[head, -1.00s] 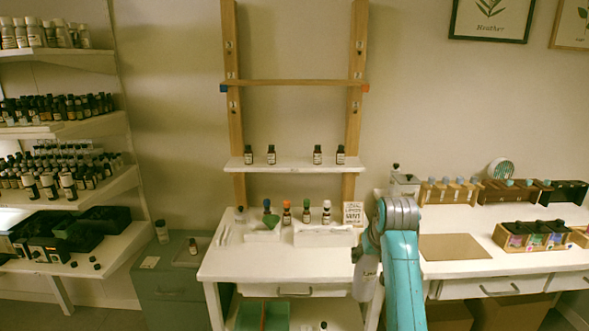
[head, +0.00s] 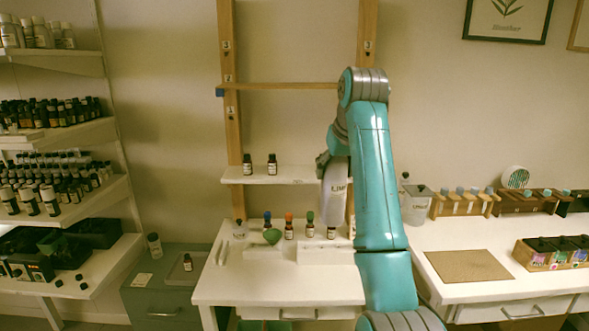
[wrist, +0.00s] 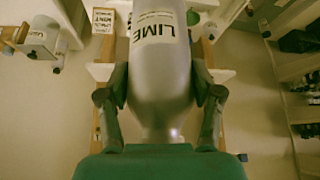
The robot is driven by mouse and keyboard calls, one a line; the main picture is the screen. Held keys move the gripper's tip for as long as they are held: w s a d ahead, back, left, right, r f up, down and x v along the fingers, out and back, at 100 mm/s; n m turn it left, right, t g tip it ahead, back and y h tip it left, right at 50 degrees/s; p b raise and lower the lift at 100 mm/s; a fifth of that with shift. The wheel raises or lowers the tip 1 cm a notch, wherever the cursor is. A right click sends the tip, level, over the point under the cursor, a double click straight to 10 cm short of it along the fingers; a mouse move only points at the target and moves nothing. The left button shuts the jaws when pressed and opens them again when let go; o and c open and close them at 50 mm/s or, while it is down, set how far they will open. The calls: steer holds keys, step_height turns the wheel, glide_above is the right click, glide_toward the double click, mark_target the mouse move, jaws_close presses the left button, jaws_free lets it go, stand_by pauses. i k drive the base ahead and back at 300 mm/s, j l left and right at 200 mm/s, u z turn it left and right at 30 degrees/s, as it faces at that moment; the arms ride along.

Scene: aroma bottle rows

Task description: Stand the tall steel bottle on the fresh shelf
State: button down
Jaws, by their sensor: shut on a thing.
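The tall steel bottle (head: 335,190) is silver with a label reading LIME. In the head view it hangs roughly upright, tilted a little, in front of the right part of the white shelf (head: 285,175), apart from the table below. My gripper (wrist: 160,97) is shut on the bottle (wrist: 160,75), one finger on each side, in the wrist view. A bare wooden shelf (head: 280,86) is above. No shelf name is readable, so I cannot tell which is fresh.
Two small dark bottles (head: 259,164) stand on the white shelf's left part. Several small bottles with coloured caps (head: 289,226) stand on the white table (head: 280,290) below. A grey container (head: 416,203) stands right of my arm. A sign card (wrist: 103,20) shows in the wrist view.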

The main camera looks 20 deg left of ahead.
mark_target(297, 174)
steer(key=i+j, duration=0.4)
steer(key=i, duration=0.2)
steer(key=i+j, duration=0.4)
steer(key=i, duration=0.2)
